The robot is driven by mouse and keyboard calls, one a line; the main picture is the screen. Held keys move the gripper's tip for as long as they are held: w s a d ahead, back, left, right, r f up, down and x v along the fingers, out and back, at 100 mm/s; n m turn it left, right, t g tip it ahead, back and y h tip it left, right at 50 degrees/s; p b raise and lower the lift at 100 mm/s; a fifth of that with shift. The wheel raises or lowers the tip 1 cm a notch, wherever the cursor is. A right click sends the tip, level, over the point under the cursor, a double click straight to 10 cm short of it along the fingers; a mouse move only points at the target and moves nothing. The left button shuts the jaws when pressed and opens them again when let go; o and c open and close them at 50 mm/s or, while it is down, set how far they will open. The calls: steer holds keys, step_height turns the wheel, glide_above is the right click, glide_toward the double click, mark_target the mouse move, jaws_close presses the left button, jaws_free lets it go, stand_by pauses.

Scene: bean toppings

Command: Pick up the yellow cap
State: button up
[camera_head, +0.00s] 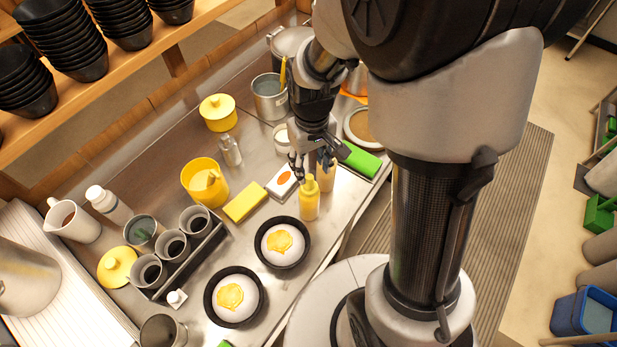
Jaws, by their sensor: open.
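A round yellow lid with a knob (117,266), which may be the yellow cap, lies flat at the left of the steel counter. A similar yellow lid sits on a yellow pot (218,113) farther back. A yellow squeeze bottle with a yellow top (309,199) stands upright near the counter's right part. My gripper (312,170) points down just behind and above this bottle. It is open, and I see nothing held in it. I cannot tell whether its fingers touch the bottle's top or the tan bottle (326,176) beside it.
Two black bowls with white and yellow contents (234,297) (282,243) stand at the front. A yellow tub (205,182), yellow block (245,203), steel pot (270,98) and cup rack (190,260) crowd the counter. A green block (361,161) lies right of my gripper.

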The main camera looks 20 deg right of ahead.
mark_target(309, 177)
steer(key=f, duration=0.3)
steer(key=f+b, duration=0.1)
steer(key=shift+s+a+f, duration=0.15)
steer(key=shift+a+f, duration=0.15)
steer(key=c, duration=0.8)
steer(key=shift+r, duration=0.15)
